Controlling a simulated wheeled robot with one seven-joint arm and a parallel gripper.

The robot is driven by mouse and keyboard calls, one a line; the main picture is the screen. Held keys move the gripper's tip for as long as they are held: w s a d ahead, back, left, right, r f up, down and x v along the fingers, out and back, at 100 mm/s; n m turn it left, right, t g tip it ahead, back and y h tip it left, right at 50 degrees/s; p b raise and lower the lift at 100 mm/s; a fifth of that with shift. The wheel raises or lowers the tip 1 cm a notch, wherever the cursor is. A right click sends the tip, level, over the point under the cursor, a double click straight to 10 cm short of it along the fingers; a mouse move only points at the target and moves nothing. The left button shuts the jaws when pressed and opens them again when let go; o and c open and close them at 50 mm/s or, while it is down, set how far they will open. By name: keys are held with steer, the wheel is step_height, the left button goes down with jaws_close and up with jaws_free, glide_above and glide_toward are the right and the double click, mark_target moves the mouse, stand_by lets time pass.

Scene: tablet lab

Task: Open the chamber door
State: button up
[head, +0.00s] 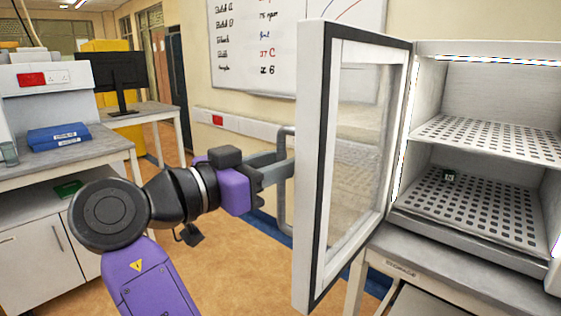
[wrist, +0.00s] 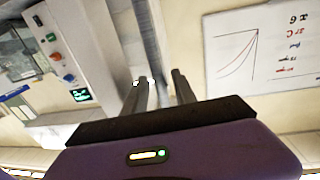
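The chamber door (head: 312,165), a white frame with a dark seal and a clear pane, stands swung wide open in the head view. Its grey bar handle (head: 283,208) is on the outer face, on the left. The chamber (head: 487,50) at the right is lit inside, with two perforated shelves. My gripper (head: 284,168) is at the handle. In the wrist view, the handle bar (wrist: 148,40) runs between the two fingers of my gripper (wrist: 160,82). Whether the fingers press on the bar is not clear.
A small dark item (head: 449,176) sits on the lower shelf. The chamber stands on a bench (head: 400,262). A whiteboard (head: 265,50) hangs on the wall. Floor is clear left of the door.

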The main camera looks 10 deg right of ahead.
steer(key=shift+a, duration=0.1)
steer(key=v, duration=0.7)
steer(key=shift+s+a+b, duration=0.2)
steer(key=shift+a+b, duration=0.05)
steer(key=shift+b, duration=0.05)
